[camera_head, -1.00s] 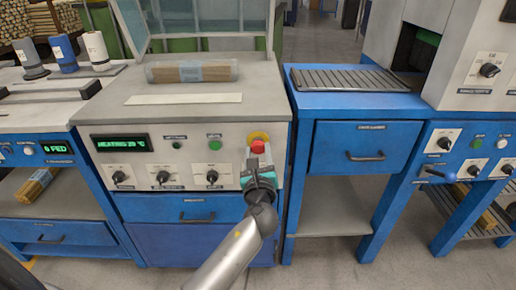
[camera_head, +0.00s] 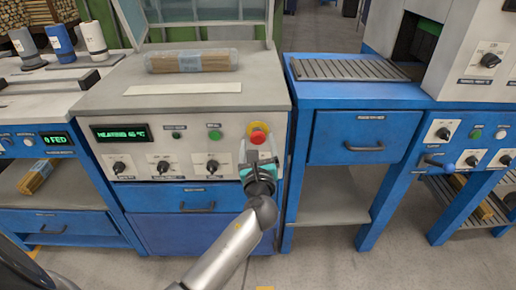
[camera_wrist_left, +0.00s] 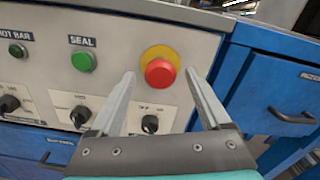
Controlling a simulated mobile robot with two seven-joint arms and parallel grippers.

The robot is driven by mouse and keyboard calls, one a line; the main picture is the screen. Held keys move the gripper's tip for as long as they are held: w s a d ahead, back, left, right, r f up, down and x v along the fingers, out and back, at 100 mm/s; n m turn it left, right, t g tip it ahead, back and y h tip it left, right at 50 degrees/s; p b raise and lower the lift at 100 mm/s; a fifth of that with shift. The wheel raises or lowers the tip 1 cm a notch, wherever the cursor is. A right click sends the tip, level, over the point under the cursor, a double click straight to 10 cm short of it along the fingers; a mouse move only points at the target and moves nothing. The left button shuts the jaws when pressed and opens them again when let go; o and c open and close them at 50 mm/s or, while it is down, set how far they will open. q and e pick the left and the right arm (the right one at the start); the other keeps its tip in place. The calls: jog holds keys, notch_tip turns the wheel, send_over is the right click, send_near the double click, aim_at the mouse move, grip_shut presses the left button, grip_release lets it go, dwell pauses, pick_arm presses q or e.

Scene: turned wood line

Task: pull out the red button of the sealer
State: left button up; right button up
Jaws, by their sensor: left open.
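The sealer (camera_head: 222,186) is a blue and grey machine with a sloped control panel. Its red button (camera_head: 258,137) sits on a yellow round plate at the panel's right end; it also shows in the left wrist view (camera_wrist_left: 159,72). My left gripper (camera_head: 259,157) is in front of and just below the button, its fingers pointing at the panel. In the left wrist view its two fingers (camera_wrist_left: 162,86) are spread apart with nothing between them, and the button appears between and beyond their tips. My right gripper is not in view.
A green SEAL button (camera_head: 215,135), a dark knob (camera_head: 212,167) and a display (camera_head: 121,133) reading HEATING share the panel. A wrapped bundle (camera_head: 192,61) lies on top. A blue workbench (camera_head: 352,144) stands close on the right.

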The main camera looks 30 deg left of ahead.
pick_arm(q)
jog(key=shift+s+d, duration=0.3)
jog(key=shift+s, duration=0.2)
jog(key=p+v, duration=0.3)
jog(key=v, duration=1.1)
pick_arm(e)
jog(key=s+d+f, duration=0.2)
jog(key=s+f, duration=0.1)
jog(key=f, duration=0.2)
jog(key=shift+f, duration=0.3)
